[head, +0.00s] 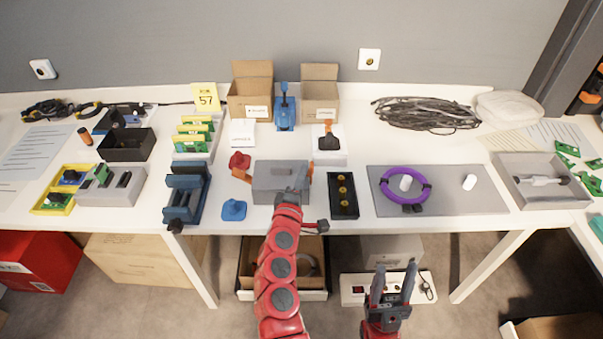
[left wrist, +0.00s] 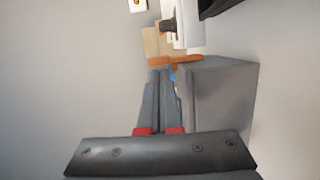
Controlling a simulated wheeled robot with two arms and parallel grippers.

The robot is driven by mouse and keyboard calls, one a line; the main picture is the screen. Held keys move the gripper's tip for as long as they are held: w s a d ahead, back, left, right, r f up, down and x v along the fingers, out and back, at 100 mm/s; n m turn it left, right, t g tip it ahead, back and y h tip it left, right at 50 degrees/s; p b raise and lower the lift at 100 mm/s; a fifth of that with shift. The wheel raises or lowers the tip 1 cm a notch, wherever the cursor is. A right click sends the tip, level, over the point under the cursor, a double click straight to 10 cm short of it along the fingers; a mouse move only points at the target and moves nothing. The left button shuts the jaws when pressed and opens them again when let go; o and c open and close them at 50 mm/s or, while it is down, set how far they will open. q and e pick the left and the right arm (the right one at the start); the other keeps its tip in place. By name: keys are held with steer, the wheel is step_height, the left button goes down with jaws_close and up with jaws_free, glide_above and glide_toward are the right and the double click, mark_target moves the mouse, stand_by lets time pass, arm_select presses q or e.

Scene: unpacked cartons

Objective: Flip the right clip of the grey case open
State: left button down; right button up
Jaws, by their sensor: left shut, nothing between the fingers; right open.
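The grey case (head: 268,178) stands near the front of the table. An orange clip (head: 241,176) sticks out at an angle on its left side. The right clip (head: 309,168), also orange, is at its right side, partly hidden by my left gripper.
A black tray (head: 343,196) with brass-coloured round pieces is just right of the case. A red part (head: 239,161) and a blue part (head: 233,210) lie to its left. A grey mat (head: 455,195) with a purple ring (head: 384,186) is further right.

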arm_select(q)
steer(key=shift+d+r+m+p, duration=0.15)
steer(key=shift+d+m+p, duration=0.1)
steer(key=shift+m+p, duration=0.2)
